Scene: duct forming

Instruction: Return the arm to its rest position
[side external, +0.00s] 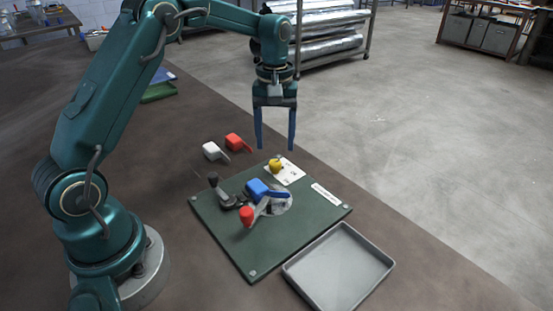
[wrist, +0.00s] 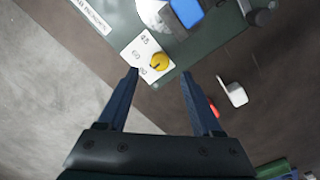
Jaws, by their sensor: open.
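My gripper (side external: 275,140) is open and empty, with its two blue fingers pointing down above the far edge of the green board (side external: 257,258). In the wrist view my gripper (wrist: 158,75) shows its fingers spread apart with nothing between them. A yellow knob-like piece (side external: 275,165) sits on a white marked card (side external: 292,174) on the board. The yellow piece also shows in the wrist view (wrist: 158,62), beyond the fingertips. A blue block-like piece (side external: 258,188) and a red-tipped piece (side external: 246,215) are on the board near a round silver part (side external: 281,203).
A white piece (side external: 211,150) and a red piece (side external: 234,140) lie on the brown table behind the board. A grey tray (side external: 338,268) lies at the board's front right. A black-handled clamp (side external: 228,198) stands on the board. A rack (side external: 325,45) stands behind my arm.

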